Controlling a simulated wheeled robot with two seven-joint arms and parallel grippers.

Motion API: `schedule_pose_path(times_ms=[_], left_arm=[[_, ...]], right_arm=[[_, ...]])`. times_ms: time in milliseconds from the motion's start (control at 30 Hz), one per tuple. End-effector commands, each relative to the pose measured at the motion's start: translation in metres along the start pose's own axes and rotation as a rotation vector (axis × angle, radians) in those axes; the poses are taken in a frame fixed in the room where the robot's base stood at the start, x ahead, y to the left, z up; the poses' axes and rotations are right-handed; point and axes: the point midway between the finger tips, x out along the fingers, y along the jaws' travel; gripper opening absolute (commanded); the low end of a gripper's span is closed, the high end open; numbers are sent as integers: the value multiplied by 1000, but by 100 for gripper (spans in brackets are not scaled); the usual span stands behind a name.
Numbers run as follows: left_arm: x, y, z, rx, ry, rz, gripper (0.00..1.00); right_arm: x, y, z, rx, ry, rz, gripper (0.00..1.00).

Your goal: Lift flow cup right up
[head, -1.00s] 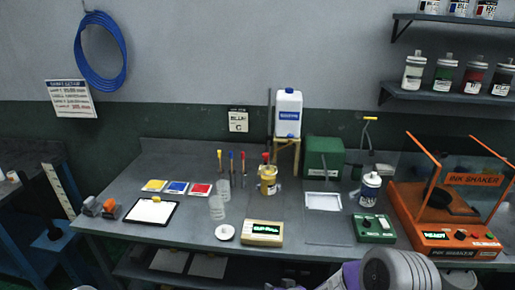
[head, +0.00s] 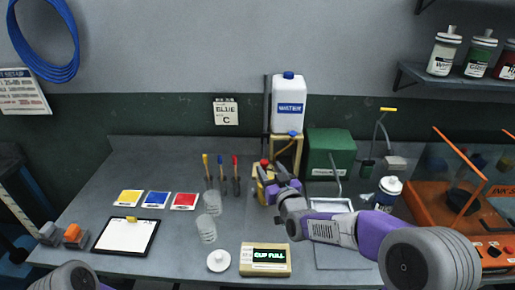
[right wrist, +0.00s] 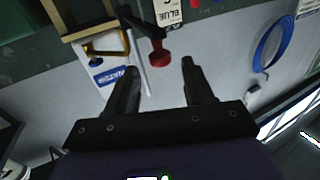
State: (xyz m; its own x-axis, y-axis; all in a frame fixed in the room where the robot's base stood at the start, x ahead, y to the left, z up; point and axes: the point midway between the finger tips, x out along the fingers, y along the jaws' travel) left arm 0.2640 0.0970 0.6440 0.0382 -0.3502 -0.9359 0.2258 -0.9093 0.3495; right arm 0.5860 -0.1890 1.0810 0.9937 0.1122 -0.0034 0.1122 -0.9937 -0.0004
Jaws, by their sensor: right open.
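A red knob (head: 265,163) shows above a yellow can (head: 260,174) near the middle of the bench; I take it for the handle of the flow cup, whose body is hidden. My right gripper (head: 279,185) is at the right side of the can and hides part of it. In the right wrist view the red knob (right wrist: 158,59), on a dark stem, lies between and just beyond the fingertips. The jaws are open, with a gap on both sides of the knob. My left gripper is out of view; only part of my left arm shows at the lower left.
A white water bottle (head: 289,100) stands on a yellow stand behind the can. Tools (head: 222,175) stand left of it, with clear beakers (head: 207,228) in front. A display box (head: 265,260) reads "CUP FULL". A green box (head: 331,154) is behind right.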

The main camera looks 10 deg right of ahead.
Motion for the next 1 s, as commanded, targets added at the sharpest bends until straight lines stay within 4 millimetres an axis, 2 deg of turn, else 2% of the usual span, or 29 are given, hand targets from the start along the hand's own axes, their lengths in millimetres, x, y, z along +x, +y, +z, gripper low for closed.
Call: schedule_pose_path(times_ms=[500, 700, 933, 1000], left_arm=[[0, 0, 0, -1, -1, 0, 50], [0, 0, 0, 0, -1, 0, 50], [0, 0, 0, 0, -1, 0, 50], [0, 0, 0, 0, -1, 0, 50]], right_arm=[[64, 0, 1, 0, -1, -1, 52], [73, 0, 0, 1, -1, -1, 52], [73, 0, 0, 1, -1, 0, 52], [73, 0, 0, 1, -1, 0, 41]])
